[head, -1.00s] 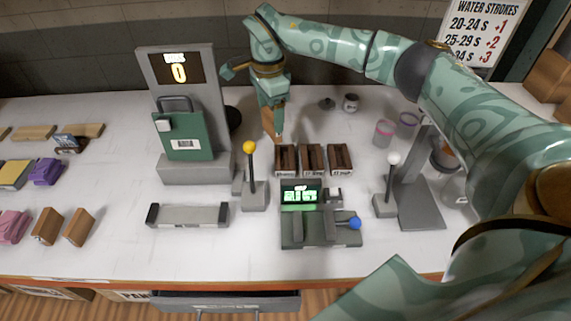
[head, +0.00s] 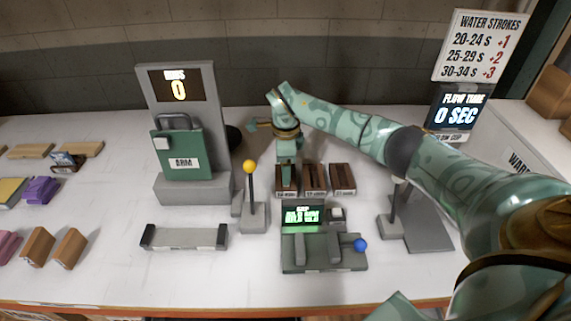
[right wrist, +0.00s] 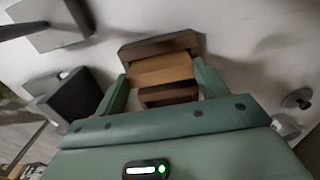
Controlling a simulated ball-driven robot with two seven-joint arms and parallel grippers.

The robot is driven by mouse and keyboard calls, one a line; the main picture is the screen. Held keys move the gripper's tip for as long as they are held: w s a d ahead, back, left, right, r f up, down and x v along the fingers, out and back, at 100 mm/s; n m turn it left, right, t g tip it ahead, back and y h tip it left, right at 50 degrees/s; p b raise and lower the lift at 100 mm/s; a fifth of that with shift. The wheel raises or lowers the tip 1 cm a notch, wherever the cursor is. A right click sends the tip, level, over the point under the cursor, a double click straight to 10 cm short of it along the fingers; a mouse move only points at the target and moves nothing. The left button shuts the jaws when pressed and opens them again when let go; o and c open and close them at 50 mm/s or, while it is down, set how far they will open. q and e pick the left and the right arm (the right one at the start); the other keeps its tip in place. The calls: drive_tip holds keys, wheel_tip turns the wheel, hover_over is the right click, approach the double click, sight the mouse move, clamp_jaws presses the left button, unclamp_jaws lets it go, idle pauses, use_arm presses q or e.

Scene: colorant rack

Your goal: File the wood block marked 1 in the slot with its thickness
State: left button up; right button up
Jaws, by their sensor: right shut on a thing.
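My right gripper (head: 287,180) is at the leftmost of three dark wood slots (head: 281,194) in the head view. In the right wrist view the right gripper (right wrist: 161,86) is shut on a light brown wood block (right wrist: 160,69). Dark slot walls (right wrist: 158,46) show on both sides of the block. I cannot tell how deep the block sits, and its mark is hidden. The middle slot (head: 315,181) and right slot (head: 342,181) stand beside it, with labels too small to read. My left gripper is not in view.
A thickness gauge (head: 324,262) with a green display and blue knob stands in front of the slots. A yellow-knobbed lever (head: 250,195) is close on the left. A grey stand with a display (head: 205,125) is further left. Several blocks (head: 70,248) lie at the far left.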

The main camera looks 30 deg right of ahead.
drive_tip(key=o, duration=1)
drive_tip(key=shift+f, duration=0.1)
wheel_tip(320, 180, up, 12)
drive_tip(key=shift+r+p, duration=0.2)
drive_tip(key=shift+p, duration=0.8)
drive_tip(key=shift+r, duration=0.1)
